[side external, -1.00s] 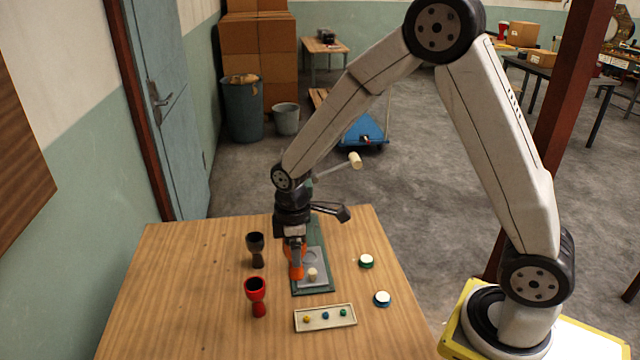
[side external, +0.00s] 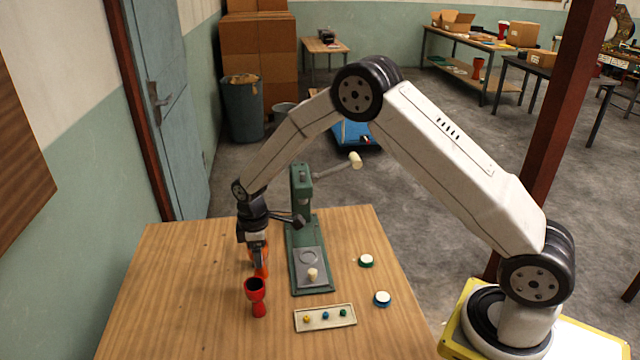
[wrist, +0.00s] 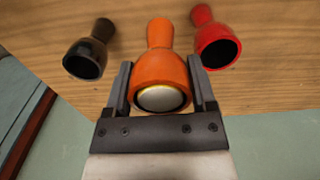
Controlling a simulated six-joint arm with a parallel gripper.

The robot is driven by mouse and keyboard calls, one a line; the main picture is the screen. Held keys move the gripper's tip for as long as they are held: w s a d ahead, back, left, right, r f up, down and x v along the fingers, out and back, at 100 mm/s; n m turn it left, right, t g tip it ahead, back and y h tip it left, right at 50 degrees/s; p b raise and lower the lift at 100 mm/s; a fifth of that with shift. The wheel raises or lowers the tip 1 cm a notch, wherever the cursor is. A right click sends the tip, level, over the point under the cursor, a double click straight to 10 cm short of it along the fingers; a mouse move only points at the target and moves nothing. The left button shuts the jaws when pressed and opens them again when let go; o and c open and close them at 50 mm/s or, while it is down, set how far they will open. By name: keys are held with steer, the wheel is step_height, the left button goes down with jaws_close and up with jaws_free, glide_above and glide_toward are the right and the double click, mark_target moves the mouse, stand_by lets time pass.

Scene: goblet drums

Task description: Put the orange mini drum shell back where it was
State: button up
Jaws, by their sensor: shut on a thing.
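The orange mini drum shell (wrist: 160,60) is upright between my gripper's two fingers in the wrist view, with a pale disc with a yellow rim in its mouth. In the side view the orange shell (side external: 262,272) shows below and around my gripper (side external: 260,262), which is shut on it. It is left of the green press, behind the red goblet drum (side external: 257,295). I cannot tell whether its foot touches the table. In the wrist view the red drum (wrist: 217,45) stands to the right and the black drum (wrist: 87,55) to the left. My gripper hides the black drum in the side view.
The green press (side external: 302,215) has a raised lever and a grey plate (side external: 313,257) with a small cream peg. A pale tray (side external: 325,326) with several coloured pieces lies in front. Green-rimmed (side external: 366,261) and blue-rimmed (side external: 382,299) discs lie to the right. The left tabletop is clear.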

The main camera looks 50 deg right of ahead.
steer(key=shift+w+f, duration=0.95)
steer(key=shift+f, duration=0.15)
steer(key=shift+w+f, duration=0.15)
steer(key=shift+f, duration=0.75)
steer(key=shift+w+f, duration=0.1)
steer(key=shift+f, duration=0.8)
steer(key=shift+f, duration=0.15)
steer(key=o, duration=1.2)
